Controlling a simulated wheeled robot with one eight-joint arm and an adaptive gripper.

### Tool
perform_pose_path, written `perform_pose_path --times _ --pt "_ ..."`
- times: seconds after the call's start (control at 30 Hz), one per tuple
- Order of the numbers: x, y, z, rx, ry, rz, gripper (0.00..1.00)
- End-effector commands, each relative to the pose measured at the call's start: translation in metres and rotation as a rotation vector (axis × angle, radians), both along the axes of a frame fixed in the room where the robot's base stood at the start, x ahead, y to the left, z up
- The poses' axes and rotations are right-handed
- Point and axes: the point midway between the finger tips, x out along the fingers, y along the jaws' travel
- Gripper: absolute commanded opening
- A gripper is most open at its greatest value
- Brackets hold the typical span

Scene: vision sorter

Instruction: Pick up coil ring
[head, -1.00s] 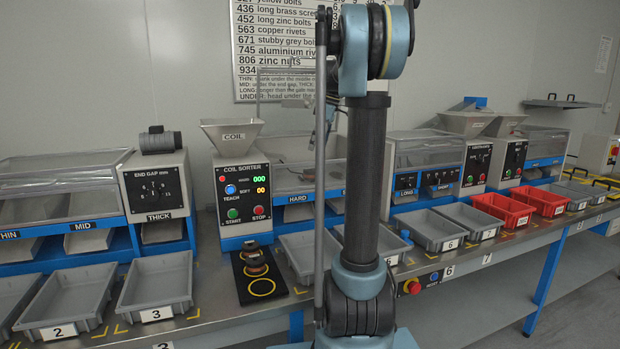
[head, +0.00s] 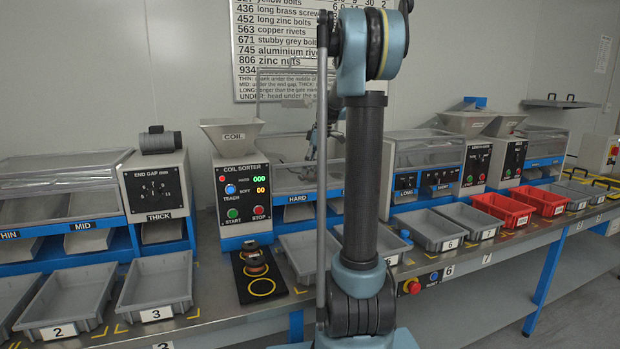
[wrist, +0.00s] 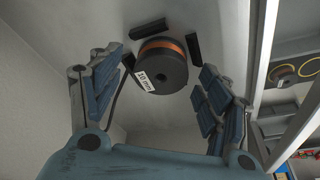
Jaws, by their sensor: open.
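The coil ring (wrist: 172,72) is a dark round spool with a copper band and a white "10 mm" tag. In the wrist view it sits on a pale grey surface, with several small black blocks around it. My gripper (wrist: 158,64) is open, one finger on each side of the ring. Gaps show between the fingers and the ring, so nothing is gripped. In the head view my arm partly hides the gripper's area behind the column, and I cannot make out this ring there.
A black mat (head: 240,289) with yellow circles bears another dark and reddish coil-like piece (head: 254,262). The coil sorter (head: 242,190) with its hopper (head: 232,131) stands behind it. Grey trays (head: 157,284) and red trays (head: 502,210) line the bench.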

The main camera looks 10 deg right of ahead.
Motion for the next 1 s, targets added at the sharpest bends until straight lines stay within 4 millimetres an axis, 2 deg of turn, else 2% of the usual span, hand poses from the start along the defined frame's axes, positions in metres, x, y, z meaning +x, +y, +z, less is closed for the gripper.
perform_pose_path --times 0.13,0.3,0.37,0.4,0.7,0.9,1.0 --pt "0.0 0.0 0.0 0.0 0.0 0.0 0.71" --pt "0.0 0.0 0.0 0.0 0.0 0.0 0.32" --pt "0.0 0.0 0.0 0.0 0.0 0.0 0.19" --pt "0.0 0.0 0.0 0.0 0.0 0.0 0.16" --pt "0.0 0.0 0.002 0.0 0.0 0.0 0.16" --pt "0.0 0.0 0.019 0.0 0.0 0.0 0.16" --pt "-0.004 -0.001 0.016 0.011 -0.058 -0.002 0.16"
